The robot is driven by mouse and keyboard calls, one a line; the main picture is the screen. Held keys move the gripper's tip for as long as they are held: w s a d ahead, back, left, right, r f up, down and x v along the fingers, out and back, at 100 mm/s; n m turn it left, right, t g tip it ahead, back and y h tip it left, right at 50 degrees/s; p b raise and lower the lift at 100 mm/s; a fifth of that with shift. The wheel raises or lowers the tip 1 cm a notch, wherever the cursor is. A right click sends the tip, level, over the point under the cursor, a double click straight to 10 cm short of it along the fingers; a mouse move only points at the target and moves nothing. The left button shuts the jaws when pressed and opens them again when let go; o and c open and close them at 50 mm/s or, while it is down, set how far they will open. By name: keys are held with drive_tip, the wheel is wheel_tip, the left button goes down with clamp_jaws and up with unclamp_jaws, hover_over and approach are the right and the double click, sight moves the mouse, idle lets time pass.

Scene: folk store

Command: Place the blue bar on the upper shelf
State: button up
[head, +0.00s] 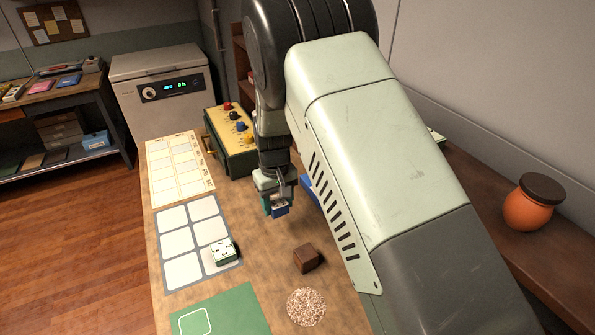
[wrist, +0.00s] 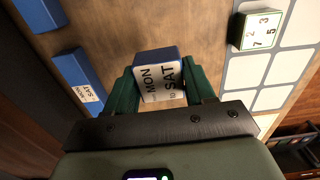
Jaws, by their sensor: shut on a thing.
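My gripper (head: 275,204) is above the wooden table. It is shut on a blue bar (head: 281,211), gripped between the two green fingers in the wrist view. There the bar (wrist: 158,53) shows a blue side and a white face with the letters MON and SAT. Two other blue bars lie on the table in the wrist view, one lettered (wrist: 77,70) and one at the top left corner (wrist: 40,12). In the head view, a bit of blue (head: 311,188) shows behind my arm. I cannot tell for sure which thing is the upper shelf; a brown wooden unit (head: 241,57) is partly hidden behind my arm.
A white-and-green number block (head: 222,251) sits on the grey grid mat (head: 160,280). A brown block (head: 307,258), a speckled disc (head: 306,307) and a green mat (head: 235,312) are nearer. A knobbed box (head: 235,150) stands behind. An orange jar (head: 528,213) is at right.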

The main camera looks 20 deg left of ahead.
drive_tip(key=w+d+r+n, duration=0.1)
drive_tip(key=d+r, duration=0.2)
drive_tip(key=r, duration=1)
drive_tip(key=d+r, duration=0.3)
drive_tip(key=r, duration=1.1)
drive_tip(key=s+d+r+m, duration=0.1)
drive_tip(key=d+r+m, duration=0.1)
drive_tip(key=d, duration=0.4)
drive_tip(key=s+d+r+m, duration=0.1)
drive_tip(key=d+r+m, duration=0.1)
drive_tip(key=d, duration=0.5)
drive_tip(key=s+d+r+m, duration=0.1)
drive_tip(key=d+r+m, duration=0.1)
drive_tip(key=d, duration=0.5)
drive_tip(key=shift+s+d+r, duration=0.15)
drive_tip(key=shift+d+r, duration=0.05)
drive_tip(key=shift+r, duration=0.6)
drive_tip(key=s+d+r+m, duration=0.2)
drive_tip(key=s+d+m, duration=0.35)
drive_tip(key=d, duration=0.45)
drive_tip(key=m, duration=0.8)
hover_over(588, 275)
wheel_tip(588, 275, down, 5)
drive_tip(key=shift+f, duration=2.05)
